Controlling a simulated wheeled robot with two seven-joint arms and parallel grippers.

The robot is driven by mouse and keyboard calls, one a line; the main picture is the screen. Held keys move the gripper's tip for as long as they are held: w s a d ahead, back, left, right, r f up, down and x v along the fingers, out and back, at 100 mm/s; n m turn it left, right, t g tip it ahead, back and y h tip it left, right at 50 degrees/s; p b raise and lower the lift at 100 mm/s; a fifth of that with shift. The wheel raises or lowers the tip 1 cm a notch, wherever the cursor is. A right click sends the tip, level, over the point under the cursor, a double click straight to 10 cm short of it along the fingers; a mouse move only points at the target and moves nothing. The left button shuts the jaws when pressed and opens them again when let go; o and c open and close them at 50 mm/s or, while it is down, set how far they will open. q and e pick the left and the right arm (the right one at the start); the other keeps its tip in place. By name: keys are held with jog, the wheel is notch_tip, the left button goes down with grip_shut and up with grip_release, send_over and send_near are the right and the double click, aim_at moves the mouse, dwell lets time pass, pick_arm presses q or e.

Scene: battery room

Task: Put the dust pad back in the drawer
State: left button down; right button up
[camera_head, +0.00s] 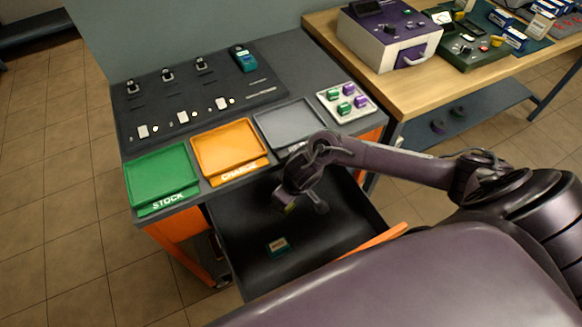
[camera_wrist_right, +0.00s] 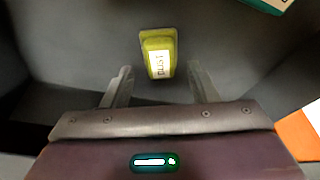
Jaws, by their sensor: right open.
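The dust pad (camera_wrist_right: 158,54), yellow with a white label reading "DUST", is in the wrist view just beyond my right gripper (camera_wrist_right: 160,84), over the dark drawer floor. The gripper is open, with one finger on each side below the pad and no clear contact. In the head view my right gripper (camera_head: 303,202) reaches down into the open drawer (camera_head: 325,240). A bit of the yellow pad (camera_head: 290,208) shows beside it, the rest being hidden. I cannot tell whether the pad rests on the drawer floor. My left gripper is not in view.
A small green-and-white packet (camera_head: 278,246) lies in the drawer. Above are the green STOCK tray (camera_head: 160,173), the orange CHARGE tray (camera_head: 228,147) and a grey tray (camera_head: 288,122). The drawer's orange front (camera_head: 385,238) is near my arm. The drawer floor has free room.

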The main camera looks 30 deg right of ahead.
jog(key=p+v, duration=0.1)
jog(key=v, duration=0.8)
jog(key=shift+p, duration=0.3)
